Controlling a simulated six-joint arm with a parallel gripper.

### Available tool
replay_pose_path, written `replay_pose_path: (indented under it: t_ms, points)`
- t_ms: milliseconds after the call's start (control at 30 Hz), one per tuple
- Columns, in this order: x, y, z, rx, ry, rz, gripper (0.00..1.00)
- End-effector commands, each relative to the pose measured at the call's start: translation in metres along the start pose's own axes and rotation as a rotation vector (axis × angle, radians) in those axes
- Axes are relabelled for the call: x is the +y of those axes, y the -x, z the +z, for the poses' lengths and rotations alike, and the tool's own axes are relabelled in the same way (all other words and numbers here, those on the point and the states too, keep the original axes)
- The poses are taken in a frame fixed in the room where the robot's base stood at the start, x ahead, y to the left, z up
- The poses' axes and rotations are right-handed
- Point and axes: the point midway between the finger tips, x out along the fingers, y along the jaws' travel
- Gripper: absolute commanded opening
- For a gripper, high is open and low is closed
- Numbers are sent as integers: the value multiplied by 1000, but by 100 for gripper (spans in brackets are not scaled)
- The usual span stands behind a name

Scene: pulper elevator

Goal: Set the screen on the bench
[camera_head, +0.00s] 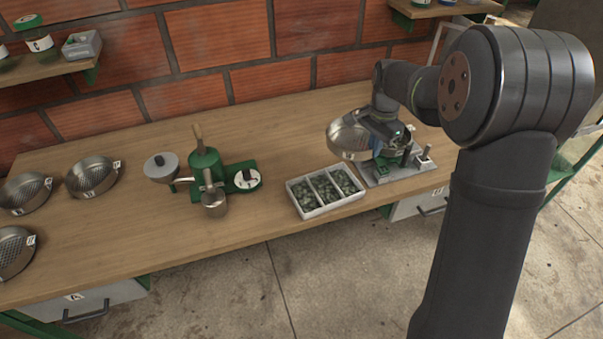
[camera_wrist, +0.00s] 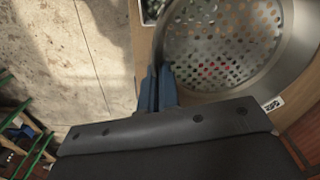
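A round metal screen with a perforated bottom (camera_head: 343,140) is tilted in the air above the right part of the wooden bench (camera_head: 275,130). My gripper (camera_head: 385,135) is at the screen's right side. In the wrist view the screen (camera_wrist: 215,45) fills the upper right, with a small white label on its rim. The blue fingertips of my gripper (camera_wrist: 158,88) are close together at the screen's rim and appear shut on it. The exact contact is partly hidden.
Several other screens (camera_head: 92,176) lie at the bench's left. A green pulper (camera_head: 205,172) stands mid-bench. A white tray with three compartments (camera_head: 326,192) sits near the front edge. A grey-plated fixture (camera_head: 400,168) is below my gripper. Bare bench lies behind the pulper.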

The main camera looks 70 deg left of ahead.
Motion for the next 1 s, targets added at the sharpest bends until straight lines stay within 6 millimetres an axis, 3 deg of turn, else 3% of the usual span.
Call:
replay_pose_path:
  t_ms: [100,200,467,800,1000]
  points:
    - [-35,-7,25,0,-58,0,0]
    - [-52,-11,38,0,-101,0,0]
    - [-80,-27,60,-1,-134,1,0]
    - [-140,-72,104,0,-133,0,0]
    - [-156,-84,115,0,-135,-1,0]
